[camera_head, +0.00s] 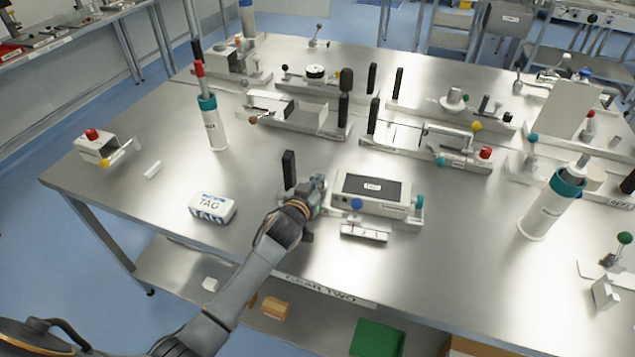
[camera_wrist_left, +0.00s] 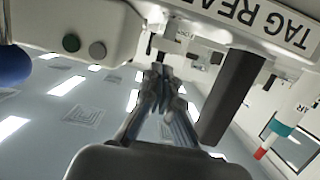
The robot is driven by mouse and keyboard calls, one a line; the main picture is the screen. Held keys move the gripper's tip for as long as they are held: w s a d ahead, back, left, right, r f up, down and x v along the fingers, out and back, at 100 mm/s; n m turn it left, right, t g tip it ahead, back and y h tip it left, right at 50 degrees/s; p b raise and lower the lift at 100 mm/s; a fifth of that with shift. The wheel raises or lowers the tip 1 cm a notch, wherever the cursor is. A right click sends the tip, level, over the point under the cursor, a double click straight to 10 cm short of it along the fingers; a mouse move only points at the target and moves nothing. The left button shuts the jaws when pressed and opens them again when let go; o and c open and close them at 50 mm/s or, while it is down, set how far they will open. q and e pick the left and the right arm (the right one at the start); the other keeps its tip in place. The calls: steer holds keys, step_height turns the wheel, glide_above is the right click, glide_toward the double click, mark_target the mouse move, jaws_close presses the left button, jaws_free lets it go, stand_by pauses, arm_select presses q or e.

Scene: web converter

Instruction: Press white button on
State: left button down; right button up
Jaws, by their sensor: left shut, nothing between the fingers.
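A white device (camera_head: 372,205) with a dark screen marked TAG stands on the steel table. In the left wrist view the picture is upside down, and the device's white side (camera_wrist_left: 125,20) carries a round green button (camera_wrist_left: 71,43) and a pale grey-white button (camera_wrist_left: 97,49) next to it. A label begins TAG REA. My left gripper (camera_head: 319,183) is at the left end of the device, its fingertips partly hard to make out. In the wrist view its fingers (camera_wrist_left: 160,75) are together and empty, below and right of the pale button; contact cannot be told. My right gripper is out of view.
A black upright post (camera_head: 289,168) stands just left of my gripper, and it shows in the wrist view (camera_wrist_left: 232,95).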

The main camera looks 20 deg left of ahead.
arm_select(q)
steer(key=shift+f, duration=0.55)
